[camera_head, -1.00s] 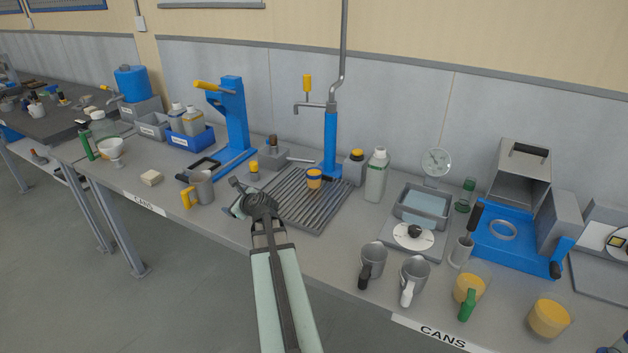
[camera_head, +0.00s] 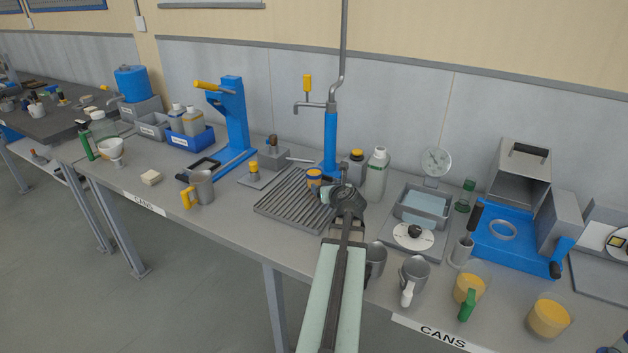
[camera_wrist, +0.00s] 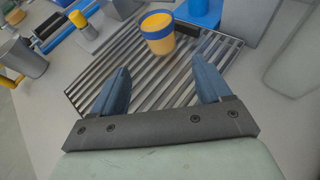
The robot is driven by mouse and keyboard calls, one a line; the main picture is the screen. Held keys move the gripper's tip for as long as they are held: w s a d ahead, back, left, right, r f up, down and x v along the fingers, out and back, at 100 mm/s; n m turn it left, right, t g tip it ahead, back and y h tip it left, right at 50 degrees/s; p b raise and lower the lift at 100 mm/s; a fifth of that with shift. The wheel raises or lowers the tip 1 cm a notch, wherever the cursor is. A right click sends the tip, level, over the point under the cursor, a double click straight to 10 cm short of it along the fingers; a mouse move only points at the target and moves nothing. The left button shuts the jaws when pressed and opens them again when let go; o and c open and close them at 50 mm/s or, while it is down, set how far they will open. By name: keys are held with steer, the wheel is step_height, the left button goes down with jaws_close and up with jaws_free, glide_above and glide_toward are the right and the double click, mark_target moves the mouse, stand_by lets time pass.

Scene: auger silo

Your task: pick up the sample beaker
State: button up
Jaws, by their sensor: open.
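A small yellow cup with a dark blue band (camera_head: 314,176), which looks like the sample beaker, stands upright on the slatted metal grate (camera_head: 283,208) below the tap. In the wrist view the cup (camera_wrist: 158,36) is beyond my fingertips, near the middle. My gripper (camera_head: 327,192) is above the right part of the grate, close to the cup in the head view. In the wrist view my gripper (camera_wrist: 163,68) is open, with its blue-grey fingers apart and nothing between them. The cup is not touched in the wrist view.
The blue tap column (camera_head: 331,143) rises just behind the cup. A white bottle (camera_head: 377,172) and a yellow-capped container (camera_head: 357,163) stand right of it. Metal mugs (camera_head: 414,275) and yellow-filled jugs (camera_head: 549,317) line the front right. A yellow-handled mug (camera_head: 202,187) is left.

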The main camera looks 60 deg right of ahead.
mark_target(316, 181)
steer(key=x, duration=1.3)
steer(key=shift+w+d+f, duration=0.15)
steer(key=shift+c, duration=0.2)
steer(key=c, duration=0.9)
